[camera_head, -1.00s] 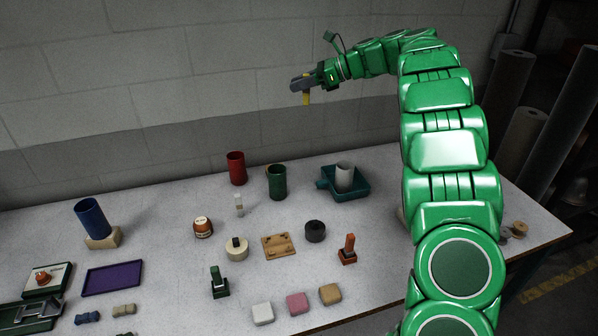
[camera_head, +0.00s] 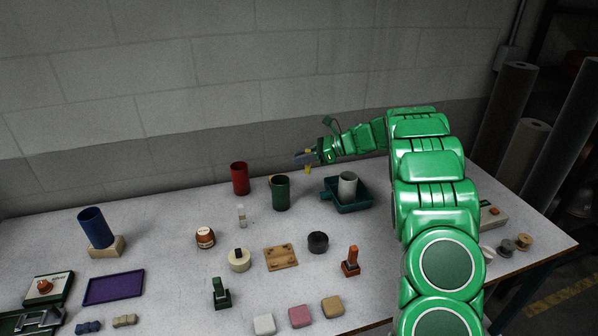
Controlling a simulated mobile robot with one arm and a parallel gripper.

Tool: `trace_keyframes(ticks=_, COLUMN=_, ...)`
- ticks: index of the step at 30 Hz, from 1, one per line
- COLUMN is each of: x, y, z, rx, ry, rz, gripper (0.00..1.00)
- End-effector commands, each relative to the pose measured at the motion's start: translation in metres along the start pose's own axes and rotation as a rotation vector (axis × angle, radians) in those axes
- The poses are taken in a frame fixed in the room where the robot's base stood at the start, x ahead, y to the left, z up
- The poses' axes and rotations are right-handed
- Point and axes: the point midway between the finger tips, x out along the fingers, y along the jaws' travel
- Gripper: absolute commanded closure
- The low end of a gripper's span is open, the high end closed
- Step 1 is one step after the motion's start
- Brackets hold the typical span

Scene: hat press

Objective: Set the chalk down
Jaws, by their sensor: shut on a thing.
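My gripper (camera_head: 306,159) is at the end of my green arm, in the upper middle of the head view. It is shut on a small yellow stick, which I take for the chalk (camera_head: 308,169). The chalk hangs down roughly upright below the fingers, and its upper part is hidden by them. It appears just above and between the green cup (camera_head: 280,192) and the teal tray (camera_head: 336,207). It seems clear of the table (camera_head: 190,285), but its exact height is hard to tell.
A white cylinder (camera_head: 347,185) stands in the teal tray. A red cup (camera_head: 240,179) is left of the green cup. A blue cup (camera_head: 94,228) leans on a block. A purple tray (camera_head: 114,287) lies at left. Several stamps, jars and pads fill the front middle.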

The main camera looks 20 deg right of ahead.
Motion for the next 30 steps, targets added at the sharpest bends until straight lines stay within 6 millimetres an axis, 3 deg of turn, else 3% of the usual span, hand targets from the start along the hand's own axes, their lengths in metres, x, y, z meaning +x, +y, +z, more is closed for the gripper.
trace_keyframes(ticks=30, x=0.034, y=-0.079, z=-0.03, rx=0.0, ry=-0.002, rz=-0.002, gripper=1.0)
